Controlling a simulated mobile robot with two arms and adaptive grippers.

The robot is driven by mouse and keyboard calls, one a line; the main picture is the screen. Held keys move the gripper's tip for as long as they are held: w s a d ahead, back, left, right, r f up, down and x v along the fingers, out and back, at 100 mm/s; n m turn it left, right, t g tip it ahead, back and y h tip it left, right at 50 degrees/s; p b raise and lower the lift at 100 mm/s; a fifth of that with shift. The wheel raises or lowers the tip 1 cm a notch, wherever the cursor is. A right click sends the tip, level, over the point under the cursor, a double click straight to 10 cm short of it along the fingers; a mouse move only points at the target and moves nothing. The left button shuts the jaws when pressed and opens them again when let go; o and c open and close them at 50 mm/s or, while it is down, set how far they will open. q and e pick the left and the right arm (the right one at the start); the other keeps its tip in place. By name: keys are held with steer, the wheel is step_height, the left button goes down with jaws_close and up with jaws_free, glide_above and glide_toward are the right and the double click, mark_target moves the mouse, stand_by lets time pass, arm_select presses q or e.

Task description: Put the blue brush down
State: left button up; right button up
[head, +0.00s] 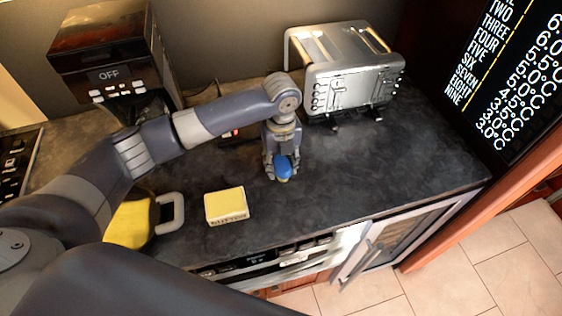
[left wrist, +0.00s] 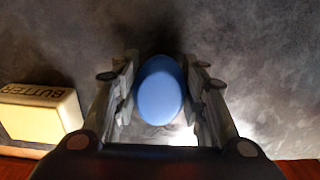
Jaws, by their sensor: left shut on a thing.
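The blue brush (head: 283,167) is held in my left gripper (head: 281,172), close above or at the dark countertop (head: 352,180); I cannot tell whether it touches. In the left wrist view the brush (left wrist: 160,88) shows as a rounded blue end between the two fingers of my left gripper (left wrist: 162,95). The fingers are shut on its sides. The rest of the brush is hidden below the blue end. My right gripper is not in view.
A butter box (head: 227,206) lies left of the gripper, also in the left wrist view (left wrist: 40,113). A yellow item (head: 130,222) with a grey handle is further left. A toaster (head: 345,70) and a coffee machine (head: 112,60) stand behind. Countertop right of the gripper is clear.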

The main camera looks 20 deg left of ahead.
mark_target(281, 160)
arm_select(q)
steer(key=shift+f, duration=0.4)
steer(key=shift+f, duration=0.1)
steer(key=o, duration=1.2)
step_height(281, 160, up, 11)
steer(key=b, duration=0.3)
steer(key=shift+r, duration=0.65)
steer(key=shift+f, duration=0.1)
